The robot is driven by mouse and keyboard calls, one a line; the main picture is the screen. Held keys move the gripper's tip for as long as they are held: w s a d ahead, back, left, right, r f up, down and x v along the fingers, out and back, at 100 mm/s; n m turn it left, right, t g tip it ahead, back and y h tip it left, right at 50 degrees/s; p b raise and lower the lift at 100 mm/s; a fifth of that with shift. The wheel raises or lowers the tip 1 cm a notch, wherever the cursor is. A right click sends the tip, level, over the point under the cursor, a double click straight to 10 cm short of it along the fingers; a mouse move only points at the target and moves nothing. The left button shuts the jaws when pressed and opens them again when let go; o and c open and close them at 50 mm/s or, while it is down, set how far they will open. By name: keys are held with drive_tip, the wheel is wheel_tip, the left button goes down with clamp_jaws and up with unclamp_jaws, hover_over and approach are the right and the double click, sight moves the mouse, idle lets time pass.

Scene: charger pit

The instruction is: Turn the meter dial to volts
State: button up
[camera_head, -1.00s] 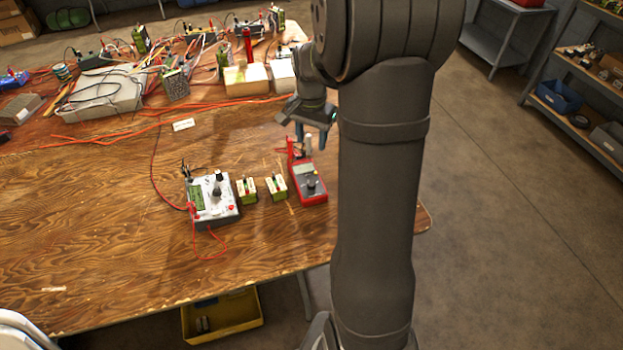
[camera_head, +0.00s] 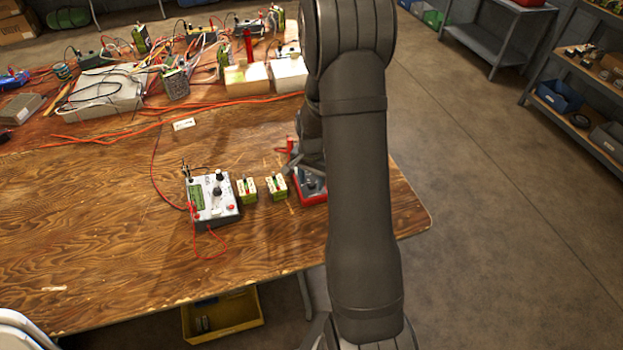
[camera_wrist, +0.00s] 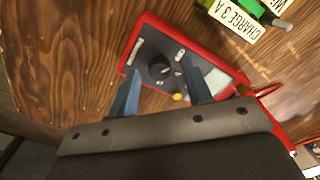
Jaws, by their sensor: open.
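The red meter (camera_wrist: 165,42) lies on the wooden table, with a black round dial (camera_wrist: 159,67) on its grey face. In the head view only part of the meter (camera_head: 315,199) shows, because my arm covers the rest. My gripper (camera_wrist: 160,72) is open over the meter. In the wrist view its two blue-grey fingers appear on either side of the dial, and I cannot tell whether they touch it. The marks around the dial are too small to read.
Two small green-and-white blocks (camera_head: 276,186) stand just left of the meter, with a white-topped charger box (camera_head: 214,199) and red leads further left. Red cables and cluttered equipment fill the table's back. The front left of the table (camera_head: 100,250) is clear.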

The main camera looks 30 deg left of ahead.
drive_tip(key=shift+f, duration=0.1)
drive_tip(key=c, duration=1)
drive_tip(key=shift+m, duration=0.4)
clamp_jaws()
drive_tip(key=m, duration=0.5)
drive_tip(key=shift+m, duration=0.3)
drive_tip(key=m, duration=0.5)
drive_tip(key=shift+m, duration=0.3)
drive_tip(key=o, duration=1)
unclamp_jaws()
